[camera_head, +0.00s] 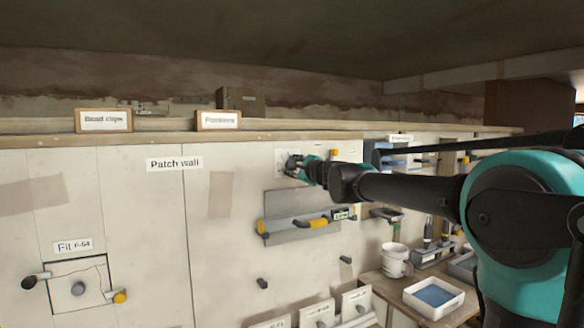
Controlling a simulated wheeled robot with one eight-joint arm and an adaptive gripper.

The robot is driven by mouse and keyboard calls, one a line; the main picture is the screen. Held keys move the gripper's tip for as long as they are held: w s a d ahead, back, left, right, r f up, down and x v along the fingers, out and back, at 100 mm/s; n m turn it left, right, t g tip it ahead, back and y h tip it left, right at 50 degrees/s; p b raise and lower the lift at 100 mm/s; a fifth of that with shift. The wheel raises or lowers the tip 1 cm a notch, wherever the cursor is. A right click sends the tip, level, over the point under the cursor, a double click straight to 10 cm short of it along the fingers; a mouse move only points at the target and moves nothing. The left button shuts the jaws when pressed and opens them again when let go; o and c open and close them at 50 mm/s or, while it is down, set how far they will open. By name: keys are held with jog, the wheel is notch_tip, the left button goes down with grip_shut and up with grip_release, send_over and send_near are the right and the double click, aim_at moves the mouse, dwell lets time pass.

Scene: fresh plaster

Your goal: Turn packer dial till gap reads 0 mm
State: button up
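My gripper (297,168) is up against the patch wall (220,240), right of the "Patch wall" label. Its fingertips are at a small pale plate (282,157) with a dark part on it, perhaps the packer dial. The fingers cover most of that part, so I cannot tell whether they grip it. Below is a grey flat panel (285,208) with yellow-tipped handles. A small green-lit readout (341,214) sits at its right end; its number is too small to read.
A patch piece (78,288) marked "Fit P-54" is at lower left, with knobs around it. Labelled boxes stand on the ledge above.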

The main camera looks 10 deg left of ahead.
jog(key=shift+d+m, duration=0.1)
jog(key=shift+m, duration=4.1)
jog(key=o, duration=1.2)
jog(key=v, duration=1.2)
